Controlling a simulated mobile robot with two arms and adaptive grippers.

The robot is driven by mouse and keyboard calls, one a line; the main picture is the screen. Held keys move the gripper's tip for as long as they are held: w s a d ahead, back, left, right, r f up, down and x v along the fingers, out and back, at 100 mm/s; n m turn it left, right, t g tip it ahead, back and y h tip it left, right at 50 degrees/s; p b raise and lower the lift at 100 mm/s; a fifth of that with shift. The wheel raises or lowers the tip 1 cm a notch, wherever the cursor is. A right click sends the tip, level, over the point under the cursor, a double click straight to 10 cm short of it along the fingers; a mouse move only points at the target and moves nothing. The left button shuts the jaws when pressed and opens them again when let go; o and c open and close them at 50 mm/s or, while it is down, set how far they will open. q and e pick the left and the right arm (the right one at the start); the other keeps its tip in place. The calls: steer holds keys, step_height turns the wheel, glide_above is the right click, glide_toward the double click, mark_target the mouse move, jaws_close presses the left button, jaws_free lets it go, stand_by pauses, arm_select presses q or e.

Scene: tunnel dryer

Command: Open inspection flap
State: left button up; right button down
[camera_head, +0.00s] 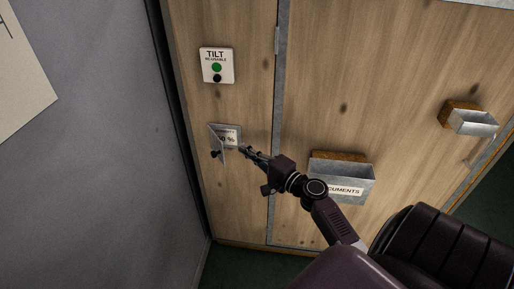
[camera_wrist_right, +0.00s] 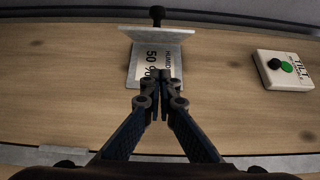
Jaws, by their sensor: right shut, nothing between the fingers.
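The inspection flap (camera_head: 217,143) is a small metal plate with a dark knob on the wooden panel. It stands out from the panel, swung open to the left in the head view. Behind it a label (camera_head: 230,137) with "%" shows. In the right wrist view the flap (camera_wrist_right: 155,33) is seen nearly edge-on with its dark knob at the top, and the label (camera_wrist_right: 147,66) reads "50 %". My right gripper (camera_head: 246,151) is shut and empty, in front of the label's right side and apart from the knob. My left gripper is not in view.
A "TILT" box (camera_head: 217,66) with a green and a black button sits above the flap. A metal documents holder (camera_head: 341,178) and a smaller metal tray (camera_head: 472,122) are fixed to the wood at the right. A grey wall (camera_head: 95,145) stands close on the left.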

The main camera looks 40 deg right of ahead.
steer(key=a, duration=0.1)
steer(key=w+a+p, duration=0.1)
steer(key=w+a, duration=0.1)
steer(key=a, duration=0.1)
steer(key=shift+w+p, duration=0.1)
steer(key=shift+p, duration=0.3)
steer(key=shift+f, duration=0.1)
steer(key=shift+a, duration=0.15)
